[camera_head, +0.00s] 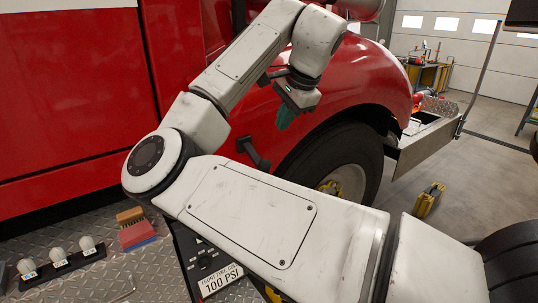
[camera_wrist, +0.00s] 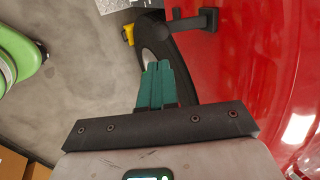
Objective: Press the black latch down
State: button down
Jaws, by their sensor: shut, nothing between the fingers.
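The black latch (camera_head: 254,153) sticks out from the red truck's side, left of the front wheel in the head view. In the wrist view the black latch (camera_wrist: 196,21) is at the top, right of centre, against the red panel. My gripper (camera_head: 285,118) has teal fingers pressed together and empty. It hangs above and right of the latch in the head view, beside the red fender. In the wrist view the gripper (camera_wrist: 156,64) lies below and left of the latch, with a visible gap between them.
The red fender (camera_head: 365,78) curves close beside my gripper, above the dark tyre (camera_head: 340,160). A yellow chock (camera_head: 428,200) stands on the floor. Open floor lies to the right.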

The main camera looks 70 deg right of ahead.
aim_at(266, 162)
jog(key=shift+f, duration=0.1)
jog(key=p+x, duration=0.1)
jog(key=x, duration=1.3)
jog(key=shift+d, duration=0.1)
